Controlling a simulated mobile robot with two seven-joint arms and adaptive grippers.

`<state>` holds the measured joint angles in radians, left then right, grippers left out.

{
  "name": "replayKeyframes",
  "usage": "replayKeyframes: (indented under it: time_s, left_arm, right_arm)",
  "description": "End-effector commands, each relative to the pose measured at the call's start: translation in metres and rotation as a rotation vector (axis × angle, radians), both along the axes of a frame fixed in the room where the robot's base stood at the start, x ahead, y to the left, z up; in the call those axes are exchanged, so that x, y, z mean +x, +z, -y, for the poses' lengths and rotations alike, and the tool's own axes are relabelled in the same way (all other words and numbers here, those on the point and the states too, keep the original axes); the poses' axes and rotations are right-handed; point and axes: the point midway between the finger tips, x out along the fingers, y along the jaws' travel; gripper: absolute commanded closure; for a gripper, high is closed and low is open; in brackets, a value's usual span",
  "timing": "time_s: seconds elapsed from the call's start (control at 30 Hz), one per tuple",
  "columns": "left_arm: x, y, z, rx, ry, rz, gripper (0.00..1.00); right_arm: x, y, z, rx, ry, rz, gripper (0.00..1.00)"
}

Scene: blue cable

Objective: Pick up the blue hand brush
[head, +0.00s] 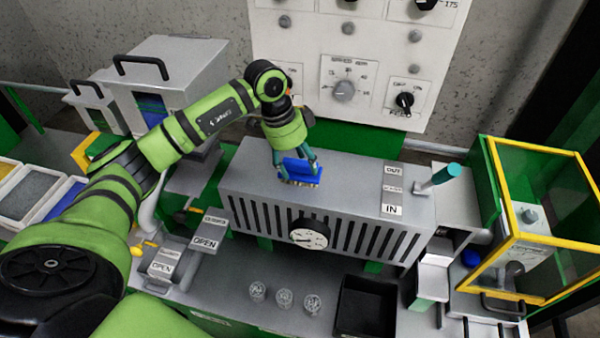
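The blue hand brush (300,169) is at the top of the grey vented housing (350,178), near its middle, with its pale bristles downward. My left gripper (295,163) points down at the brush from above. Its teal fingers are apart, one at the brush's left side and one at its upper right. Whether they press on the brush, and whether the bristles rest on the housing, I cannot tell. My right gripper is not in view.
A control panel (350,55) with knobs stands behind the housing. A teal-handled lever (446,174) and a yellow-framed clear box (545,215) are on the right. Several glasses (284,299) and a black tray (366,305) are in front. The housing's top is clear right of the brush.

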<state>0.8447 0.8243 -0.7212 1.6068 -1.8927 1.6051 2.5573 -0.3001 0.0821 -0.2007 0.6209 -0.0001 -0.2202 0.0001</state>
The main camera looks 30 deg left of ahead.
Motion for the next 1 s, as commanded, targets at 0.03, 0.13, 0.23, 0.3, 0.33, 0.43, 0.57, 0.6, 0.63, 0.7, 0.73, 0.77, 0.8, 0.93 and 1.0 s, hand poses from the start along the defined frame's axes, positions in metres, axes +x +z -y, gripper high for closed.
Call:
replayKeyframes:
  time_s: [0.03,0.13,0.23,0.3,0.33,0.43,0.57,0.6,0.63,0.7,0.73,0.77,0.8,0.93,1.0]
  left_arm:
    - [0.0,0.0,0.0,0.0,0.0,0.0,0.65]
    - [0.0,0.0,0.0,0.0,0.0,0.0,1.0]
    - [0.0,0.0,0.0,0.0,0.0,0.0,1.0]
    - [0.0,0.0,0.0,0.0,-0.001,0.0,1.0]
    - [0.0,0.0,0.0,0.0,-0.001,0.0,1.0]
    - [0.0,0.0,0.0,0.0,-0.001,0.0,1.0]
    - [0.0,0.002,0.0,0.0,-0.001,0.0,1.0]
    - [0.0,0.004,0.0,0.001,-0.001,0.001,1.0]
    - [0.001,0.006,0.0,0.0,-0.001,0.003,1.0]
    - [0.001,0.012,0.0,0.0,-0.002,0.004,1.0]
    - [0.001,0.016,0.0,0.0,-0.002,0.004,1.0]
    - [0.001,0.02,0.0,-0.001,-0.003,0.006,1.0]
    - [0.001,0.027,0.0,0.0,-0.001,0.007,1.0]
    - [0.0,0.048,0.018,-0.003,-0.009,0.007,1.0]
    - [0.0,0.057,0.034,-0.003,-0.01,0.008,1.0]
  right_arm:
    - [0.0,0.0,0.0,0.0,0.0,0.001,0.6]
    - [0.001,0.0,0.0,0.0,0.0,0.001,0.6]
    - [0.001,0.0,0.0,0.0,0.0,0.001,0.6]
    - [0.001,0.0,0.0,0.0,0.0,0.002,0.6]
    - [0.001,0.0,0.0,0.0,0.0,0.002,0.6]
    - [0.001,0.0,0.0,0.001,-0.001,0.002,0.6]
    - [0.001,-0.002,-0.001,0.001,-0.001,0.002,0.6]
    - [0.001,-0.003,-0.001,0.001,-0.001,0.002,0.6]
    - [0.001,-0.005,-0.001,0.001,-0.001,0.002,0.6]
    - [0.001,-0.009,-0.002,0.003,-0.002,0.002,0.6]
    - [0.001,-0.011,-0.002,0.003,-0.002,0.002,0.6]
    - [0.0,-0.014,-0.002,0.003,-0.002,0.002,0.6]
    - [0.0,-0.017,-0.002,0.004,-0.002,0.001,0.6]
    - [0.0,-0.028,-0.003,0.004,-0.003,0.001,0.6]
    - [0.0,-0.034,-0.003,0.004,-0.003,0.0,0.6]
